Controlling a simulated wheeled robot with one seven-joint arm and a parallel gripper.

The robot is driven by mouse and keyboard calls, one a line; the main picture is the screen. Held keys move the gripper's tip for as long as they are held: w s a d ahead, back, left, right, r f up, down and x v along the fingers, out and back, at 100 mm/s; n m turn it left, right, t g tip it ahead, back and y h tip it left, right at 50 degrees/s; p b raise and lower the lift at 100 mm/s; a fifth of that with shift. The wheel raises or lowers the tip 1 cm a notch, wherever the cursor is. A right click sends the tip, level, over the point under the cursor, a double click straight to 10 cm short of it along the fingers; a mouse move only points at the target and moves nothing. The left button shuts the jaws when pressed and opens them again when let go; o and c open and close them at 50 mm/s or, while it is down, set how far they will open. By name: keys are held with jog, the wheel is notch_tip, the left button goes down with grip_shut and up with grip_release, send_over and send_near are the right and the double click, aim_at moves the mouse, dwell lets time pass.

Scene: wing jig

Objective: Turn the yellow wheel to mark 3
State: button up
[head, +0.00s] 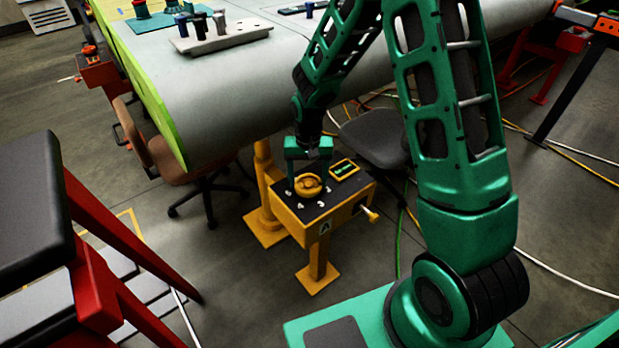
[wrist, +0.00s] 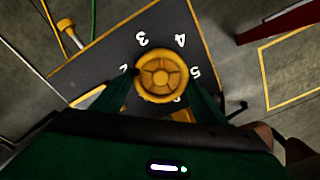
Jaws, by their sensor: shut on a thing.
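The yellow wheel (head: 309,184) lies flat on the dark top of a yellow pedestal box (head: 318,226) marked A. In the wrist view the wheel (wrist: 161,73) has spokes and a round hub, with white numbers around it. The mark 3 (wrist: 142,39) is at its upper left, 4 (wrist: 180,40) at its upper right, 5 at its right. A mark at the left is partly covered by a finger. My gripper (wrist: 166,88) has a finger on each side of the wheel and is shut on it. I cannot make out a pointer on the wheel.
A small framed panel with a green display (head: 344,169) sits beside the wheel. The large grey wing (head: 210,105) stands behind, a dark chair (head: 375,138) to the right. Cables cross the floor.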

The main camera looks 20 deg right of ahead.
aim_at(307, 181)
jog(key=m, duration=0.5)
jog(key=shift+w+r, duration=0.1)
jog(key=shift+w, duration=0.05)
jog(key=shift+a+m, duration=0.25)
jog(key=shift+m, duration=1.15)
jog(key=shift+a, duration=0.1)
jog(key=o, duration=1.1)
jog(key=shift+c, duration=0.2)
jog(key=shift+d+m, duration=0.2)
jog(key=shift+m, duration=0.1)
jog(key=shift+r, duration=0.15)
notch_tip(307, 181, up, 10)
jog(key=shift+r, duration=0.15)
